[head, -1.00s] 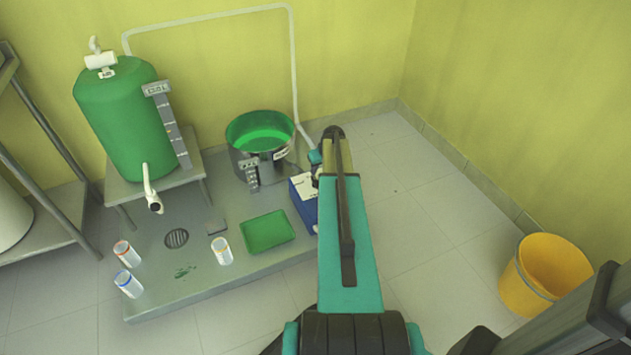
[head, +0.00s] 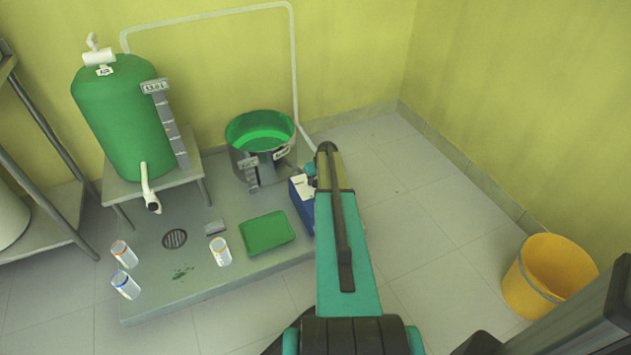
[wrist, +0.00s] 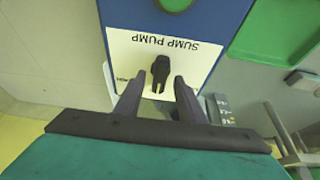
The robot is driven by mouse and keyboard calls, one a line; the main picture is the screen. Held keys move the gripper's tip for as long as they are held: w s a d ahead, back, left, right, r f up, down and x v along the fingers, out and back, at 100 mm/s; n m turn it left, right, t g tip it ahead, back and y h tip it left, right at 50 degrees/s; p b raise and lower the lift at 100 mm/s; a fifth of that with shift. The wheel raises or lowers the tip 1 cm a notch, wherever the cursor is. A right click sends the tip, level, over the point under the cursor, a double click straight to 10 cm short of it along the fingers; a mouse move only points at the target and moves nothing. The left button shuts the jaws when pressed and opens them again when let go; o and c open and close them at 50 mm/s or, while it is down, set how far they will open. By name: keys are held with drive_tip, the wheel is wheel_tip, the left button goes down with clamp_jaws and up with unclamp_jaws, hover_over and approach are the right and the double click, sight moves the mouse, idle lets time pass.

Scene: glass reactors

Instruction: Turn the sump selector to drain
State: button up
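The sump pump box is blue with a white "SUMP PUMP" label and shows upside down in the wrist view (wrist: 120,17). In the head view the blue box (head: 303,214) stands at the right end of the grey platform, partly hidden by my arm. The black selector knob (wrist: 160,74) sits on the white label below the words. My gripper (wrist: 157,86) is open, with one dark finger on each side of the knob in the picture. I cannot tell whether the fingers touch it. The position wording beside the knob is mostly hidden by a finger.
A green tray (head: 267,233) lies left of the box. A steel pot of green liquid (head: 236,160) stands behind, and a green tank (head: 125,115) is at left. A yellow bucket (head: 548,275) is at right.

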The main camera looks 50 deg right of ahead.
drive_tip(key=shift+c, duration=0.4)
clamp_jaws()
drive_tip(key=shift+a, duration=0.1)
drive_tip(key=shift+m+p, duration=0.5)
drive_tip(key=shift+m, duration=0.1)
drive_tip(key=shift+w+a+m+g+h+p, duration=0.15)
drive_tip(key=shift+m+g+h+p, duration=0.3)
drive_tip(key=shift+m+p, duration=0.65)
drive_tip(key=shift+w+a+m+g+h, duration=0.1)
drive_tip(key=shift+m+g+h, duration=0.3)
drive_tip(key=shift+m, duration=0.95)
drive_tip(key=shift+w+a+m+g+h, duration=0.1)
drive_tip(key=shift+m+g+h, duration=0.2)
drive_tip(key=shift+m, duration=1.05)
